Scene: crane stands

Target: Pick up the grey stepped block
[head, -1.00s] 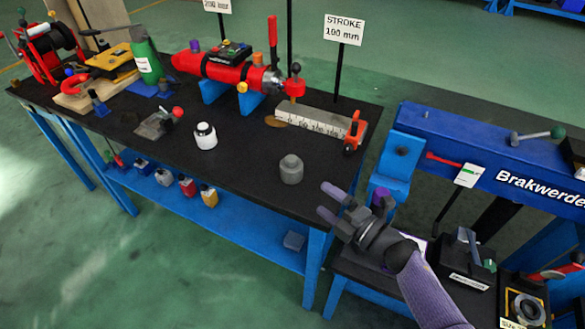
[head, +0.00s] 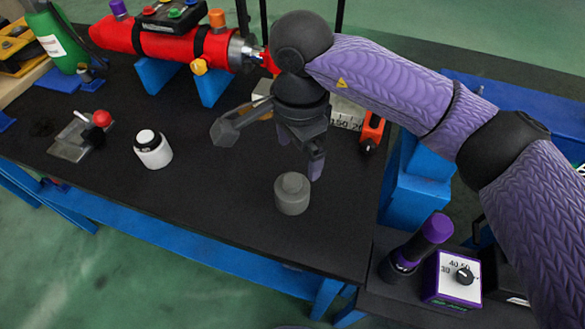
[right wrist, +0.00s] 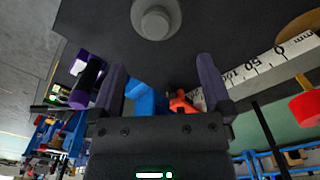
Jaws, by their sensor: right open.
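The grey stepped block (head: 292,194) stands upright on the black table top (head: 225,215), near its front right part. It also shows in the right wrist view (right wrist: 155,18), at the top, beyond the fingertips. My right gripper (head: 270,150) is open and empty above the table, just behind the block. One finger reaches down close to the block's right rear side; I cannot tell whether they touch. In the right wrist view the two fingers (right wrist: 162,75) are spread wide with nothing between them. My left gripper is not in view.
A white-and-black cylinder (head: 152,149) stands left of the block. A red hydraulic cylinder (head: 165,40) on blue supports lies behind. A ruler block (head: 347,113) and an orange clamp (head: 371,131) are at the right rear.

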